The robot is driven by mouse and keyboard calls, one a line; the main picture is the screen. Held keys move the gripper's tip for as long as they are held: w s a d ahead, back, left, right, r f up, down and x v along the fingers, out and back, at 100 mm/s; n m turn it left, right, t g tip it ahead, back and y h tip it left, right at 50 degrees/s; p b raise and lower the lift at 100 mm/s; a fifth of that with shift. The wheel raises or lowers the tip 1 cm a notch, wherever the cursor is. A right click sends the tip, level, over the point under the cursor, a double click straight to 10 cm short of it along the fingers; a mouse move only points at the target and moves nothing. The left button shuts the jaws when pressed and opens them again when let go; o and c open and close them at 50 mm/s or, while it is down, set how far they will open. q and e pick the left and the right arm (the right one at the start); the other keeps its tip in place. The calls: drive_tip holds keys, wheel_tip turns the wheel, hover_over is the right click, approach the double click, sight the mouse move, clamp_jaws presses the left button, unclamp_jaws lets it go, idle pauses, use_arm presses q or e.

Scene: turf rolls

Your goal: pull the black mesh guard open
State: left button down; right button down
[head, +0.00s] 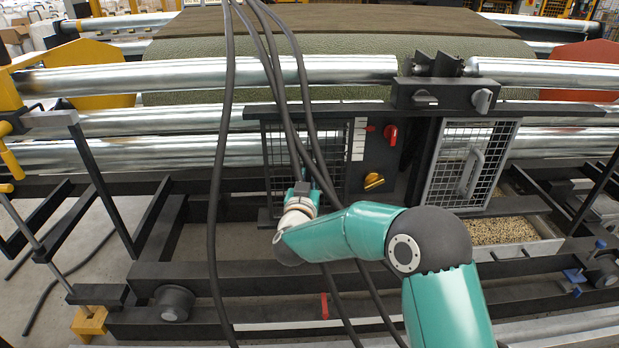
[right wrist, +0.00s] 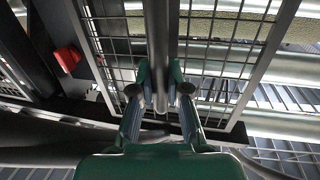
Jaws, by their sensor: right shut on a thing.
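The black mesh guard (head: 277,140) stands upright at the left part of the dark control housing, partly hidden by hanging cables. In the right wrist view its mesh (right wrist: 215,45) fills the middle, with an upright dark bar handle (right wrist: 157,40) in front. My right gripper (head: 303,188) is at the lower part of this guard in the head view. In the right wrist view its teal fingers (right wrist: 160,88) are shut on the bar from both sides. How far the guard stands from its frame cannot be told. My left gripper is not in view.
A red knob (head: 391,134) and a yellow knob (head: 374,181) sit right of the guard. A grey mesh door (head: 470,165) with a handle is further right. Steel rollers (head: 230,75) run across above. Black cables (head: 223,170) hang in front. Dark frame rails (head: 250,278) lie below.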

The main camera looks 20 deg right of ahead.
drive_tip(key=shift+a+f, duration=0.15)
drive_tip(key=shift+a, duration=0.15)
